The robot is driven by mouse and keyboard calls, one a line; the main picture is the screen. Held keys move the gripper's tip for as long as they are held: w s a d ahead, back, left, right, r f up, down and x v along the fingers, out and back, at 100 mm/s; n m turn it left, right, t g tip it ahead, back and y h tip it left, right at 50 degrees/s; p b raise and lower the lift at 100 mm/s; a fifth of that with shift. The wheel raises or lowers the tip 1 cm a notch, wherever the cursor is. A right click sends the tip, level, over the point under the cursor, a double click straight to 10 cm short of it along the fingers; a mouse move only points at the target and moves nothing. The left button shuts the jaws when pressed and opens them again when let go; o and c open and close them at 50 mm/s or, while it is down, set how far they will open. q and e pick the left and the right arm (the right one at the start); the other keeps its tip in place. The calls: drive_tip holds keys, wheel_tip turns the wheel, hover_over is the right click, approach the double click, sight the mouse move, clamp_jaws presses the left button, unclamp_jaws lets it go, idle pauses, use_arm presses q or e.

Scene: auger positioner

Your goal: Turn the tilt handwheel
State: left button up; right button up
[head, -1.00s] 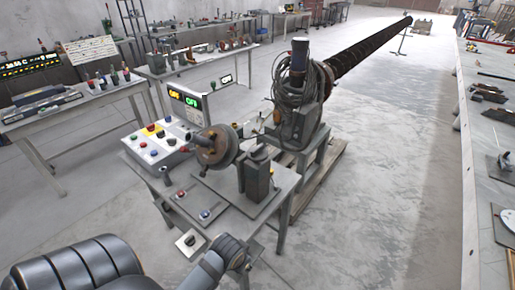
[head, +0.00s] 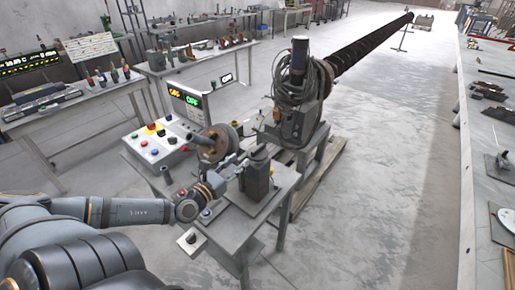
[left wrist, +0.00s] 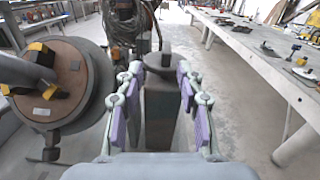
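A round brown-faced wheel with a grey rim (head: 211,146) stands upright on the grey table; it looks like the handwheel. In the left wrist view the wheel (left wrist: 72,75) is large at the left, with yellow and dark parts on its face. My left gripper (head: 236,162) is over the table, between the wheel and a dark upright block (head: 257,177). In the left wrist view its purple-padded fingers (left wrist: 158,100) are apart, with the block (left wrist: 158,72) showing between and beyond them. The wheel is outside the fingers. I cannot tell any contact. My right gripper is not in view.
A control box with coloured buttons (head: 158,138) and a lit display (head: 186,102) stand left of the wheel. A cable-wrapped machine (head: 297,100) with a long dark tube (head: 370,47) stands behind. Benches line both sides; the floor at right is clear.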

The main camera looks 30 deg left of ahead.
sight(258, 147)
use_arm(q)
drive_tip(key=shift+m+h, duration=0.3)
drive_tip(key=shift+m, duration=0.4)
drive_tip(key=w+b, duration=0.3)
drive_tip(key=w+d+b, duration=0.1)
drive_tip(key=b, duration=0.1)
drive_tip(key=shift+w+f, duration=0.3)
drive_tip(key=shift+f, duration=0.1)
drive_tip(key=w, duration=0.3)
drive_tip(key=shift+w+d+r+b, duration=0.1)
drive_tip(key=shift+w+r+b, duration=0.2)
drive_tip(key=shift+r+b, duration=0.1)
drive_tip(key=p, duration=0.2)
drive_tip(key=w+p, duration=0.1)
drive_tip(key=p, duration=0.1)
drive_tip(key=shift+w+r, duration=0.3)
drive_tip(key=shift+r, duration=0.05)
drive_tip(key=shift+w+d+f+p, duration=0.1)
drive_tip(key=shift+w+f+p, duration=0.1)
drive_tip(key=shift+w+p, duration=0.15)
drive_tip(key=shift+w+d+f, duration=0.1)
drive_tip(key=shift+c, duration=0.2)
